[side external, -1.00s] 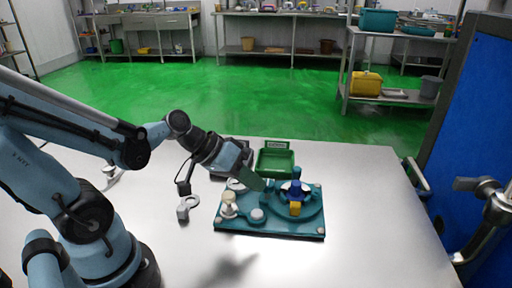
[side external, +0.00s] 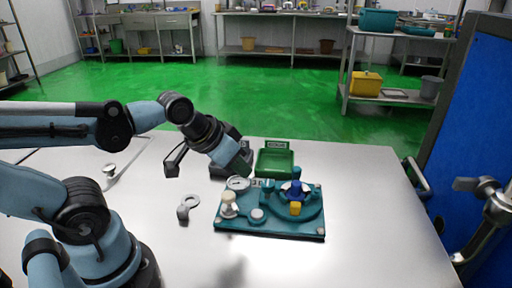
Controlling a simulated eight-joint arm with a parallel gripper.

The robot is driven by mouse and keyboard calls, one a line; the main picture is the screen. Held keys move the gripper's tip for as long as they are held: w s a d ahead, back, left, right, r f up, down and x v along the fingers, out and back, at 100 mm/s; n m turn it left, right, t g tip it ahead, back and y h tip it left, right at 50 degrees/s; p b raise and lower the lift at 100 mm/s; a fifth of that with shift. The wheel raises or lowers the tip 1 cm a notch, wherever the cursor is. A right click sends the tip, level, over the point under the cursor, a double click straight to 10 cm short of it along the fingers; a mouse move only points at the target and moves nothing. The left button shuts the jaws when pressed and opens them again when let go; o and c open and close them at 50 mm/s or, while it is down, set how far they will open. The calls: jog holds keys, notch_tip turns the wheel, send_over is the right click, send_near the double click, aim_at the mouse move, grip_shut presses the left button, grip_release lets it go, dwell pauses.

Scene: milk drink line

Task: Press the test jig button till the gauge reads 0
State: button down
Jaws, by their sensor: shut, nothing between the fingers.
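The test jig (side external: 270,228) is a teal plate on the table. A pale round button (side external: 257,215) sits near its front left, beside a cream knob (side external: 228,203) on a post. A small white round gauge (side external: 238,184) is at the plate's back left corner; its reading is too small to make out. A blue part (side external: 295,188) with a yellow block (side external: 295,208) sits in the round teal holder on the right. My gripper (side external: 245,170) is shut and empty, above the back left of the jig near the gauge and apart from the button.
A green tray (side external: 275,172) and a dark tray (side external: 228,170) stand behind the jig. The table's front and right are clear. A blue door (side external: 475,120) with a handle stands at the right.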

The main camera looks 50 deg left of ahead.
aim_at(256, 213)
jog(key=shift+s+a+r, duration=0.1)
jog(key=shift+r, duration=0.15)
jog(key=d+r+m+g, duration=0.1)
jog(key=m+g, duration=0.1)
jog(key=m, duration=0.1)
jog(key=w+r+m+g, duration=0.1)
jog(key=m+g, duration=0.1)
jog(key=m, duration=0.1)
jog(key=w+d+r+m+g, duration=0.1)
jog(key=r+m+g, duration=0.1)
jog(key=m, duration=0.1)
jog(key=shift+d+g, duration=0.3)
jog(key=shift+g, duration=0.1)
jog(key=shift+f, duration=0.1)
notch_tip(256, 213, down, 14)
jog(key=shift+w+d+r, duration=0.1)
jog(key=shift+w+d, duration=0.05)
dwell(0.8)
